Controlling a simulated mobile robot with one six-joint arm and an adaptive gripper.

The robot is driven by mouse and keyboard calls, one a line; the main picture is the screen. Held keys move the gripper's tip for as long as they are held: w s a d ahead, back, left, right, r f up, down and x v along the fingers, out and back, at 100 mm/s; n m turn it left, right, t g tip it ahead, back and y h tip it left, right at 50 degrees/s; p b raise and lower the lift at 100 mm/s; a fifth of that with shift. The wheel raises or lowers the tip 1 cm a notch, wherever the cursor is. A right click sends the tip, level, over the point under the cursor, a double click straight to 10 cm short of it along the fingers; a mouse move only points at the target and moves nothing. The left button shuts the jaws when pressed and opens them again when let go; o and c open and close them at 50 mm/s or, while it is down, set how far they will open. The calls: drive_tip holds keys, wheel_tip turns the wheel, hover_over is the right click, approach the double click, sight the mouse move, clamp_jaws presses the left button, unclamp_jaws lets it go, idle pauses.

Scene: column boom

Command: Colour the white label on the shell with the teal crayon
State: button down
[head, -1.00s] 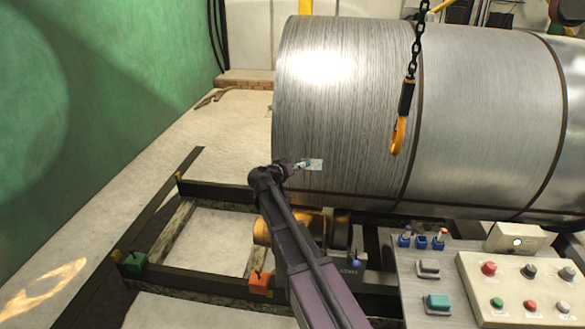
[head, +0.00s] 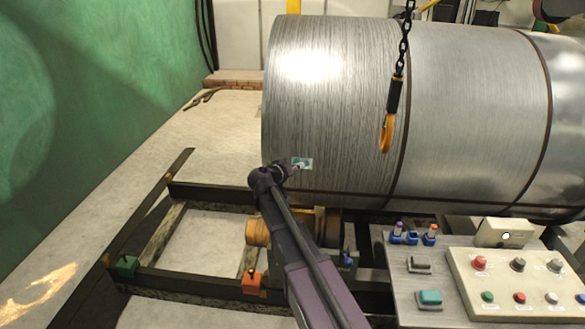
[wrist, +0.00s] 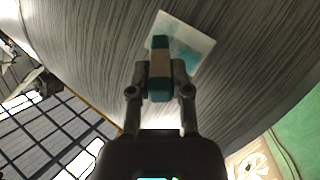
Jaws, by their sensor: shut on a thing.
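The large silvery shell (head: 330,110) lies on its side across the head view, with the small white label (head: 302,163) low near its left end. The label shows larger in the wrist view (wrist: 201,50), with a teal patch across its middle and pale borders. My gripper (head: 288,169) is beside the label. In the wrist view my gripper (wrist: 160,72) is shut on the teal crayon (wrist: 159,95), which has a tan band. The crayon's far end overlaps the label; whether it touches the surface I cannot tell.
A chain with an orange hook (head: 387,133) hangs before the shell, right of my arm. A control panel (head: 518,280) and blue holders (head: 412,238) with crayons stand at lower right. A dark frame (head: 200,283) lies on the floor below. Open floor lies left.

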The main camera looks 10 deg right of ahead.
drive_tip(key=shift+s+d, duration=0.2)
drive_tip(key=shift+d, duration=0.45)
drive_tip(key=shift+s+d, duration=0.15)
drive_tip(key=shift+d, duration=0.45)
drive_tip(key=shift+a, duration=0.15)
drive_tip(key=shift+w+a, duration=0.2)
drive_tip(key=shift+a, duration=0.45)
drive_tip(key=shift+w+a, duration=0.25)
drive_tip(key=shift+a, duration=0.4)
drive_tip(key=shift+w+a, duration=0.2)
drive_tip(key=shift+a, duration=0.45)
drive_tip(key=shift+w+a, duration=0.1)
drive_tip(key=shift+a, duration=0.05)
drive_tip(key=shift+w+a, duration=0.3)
drive_tip(key=shift+a, duration=0.7)
drive_tip(key=shift+w+a, duration=0.25)
drive_tip(key=shift+a, duration=0.7)
drive_tip(key=shift+s, duration=0.1)
drive_tip(key=shift+s+a+f, duration=0.1)
drive_tip(key=shift+s+a, duration=0.2)
drive_tip(key=shift+s, duration=0.65)
drive_tip(key=shift+s+a+r, duration=0.1)
drive_tip(key=shift+s+a, duration=0.2)
drive_tip(key=shift+s, duration=0.6)
drive_tip(key=shift+s+a+f, duration=0.1)
drive_tip(key=shift+s+a, duration=0.2)
drive_tip(key=shift+s, duration=0.65)
drive_tip(key=shift+s, duration=0.1)
